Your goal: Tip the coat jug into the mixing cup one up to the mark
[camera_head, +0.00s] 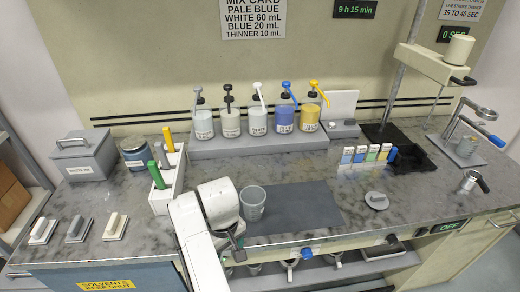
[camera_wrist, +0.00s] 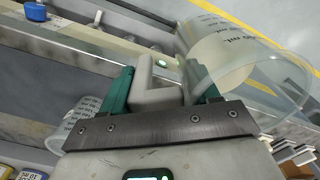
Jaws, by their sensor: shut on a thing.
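In the wrist view, my gripper (camera_wrist: 162,88) is shut, its green fingers on either side of a grey angled handle (camera_wrist: 152,88). A clear vessel with printed mL lettering (camera_wrist: 250,75) lies tilted in the picture close beside the handle. I cannot tell for sure whether it is joined to it. Another clear vessel with lettering (camera_wrist: 72,128) shows partly at lower left. In the head view, a translucent grey cup (camera_head: 253,204) is upright at the dark mat, just right of my white arm. My arm hides most of the gripper there.
Several pump bottles (camera_head: 244,122) stand on a grey riser (camera_head: 262,146) at the back. A white holder (camera_head: 163,197) with green and yellow handles is left of my arm. The dark mat (camera_head: 305,208) is clear to the cup's right. A grey lid (camera_head: 376,200) lies farther right.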

